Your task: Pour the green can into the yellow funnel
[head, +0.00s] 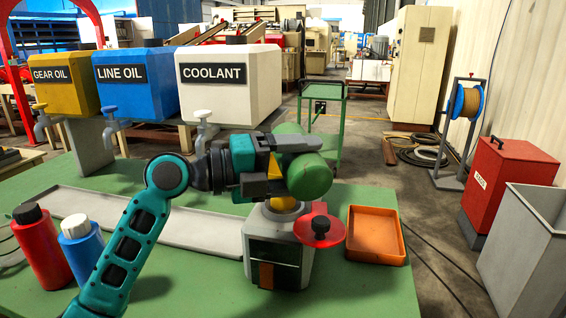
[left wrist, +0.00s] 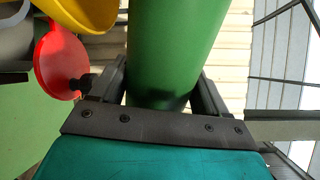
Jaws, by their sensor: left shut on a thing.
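The green can (head: 310,176) is held tilted, close to lying on its side, above the grey machine block (head: 277,262) on the green table. My left gripper (head: 273,170) is shut on the green can, whose side fills the middle of the left wrist view (left wrist: 172,55). The yellow funnel (head: 284,204) stands on top of the grey block, right below the can and partly hidden by it and the gripper. Its yellow rim also shows at the top left of the left wrist view (left wrist: 88,10). I cannot see any liquid flowing. My right gripper is not in view.
A red disc (head: 320,231) sits at the funnel's right front. An orange tray (head: 375,234) lies to the right. A red bottle (head: 42,248) and a blue bottle (head: 82,246) stand at left. A long grey tray (head: 100,207) lies behind. Labelled tanks with taps (head: 230,84) stand at the back.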

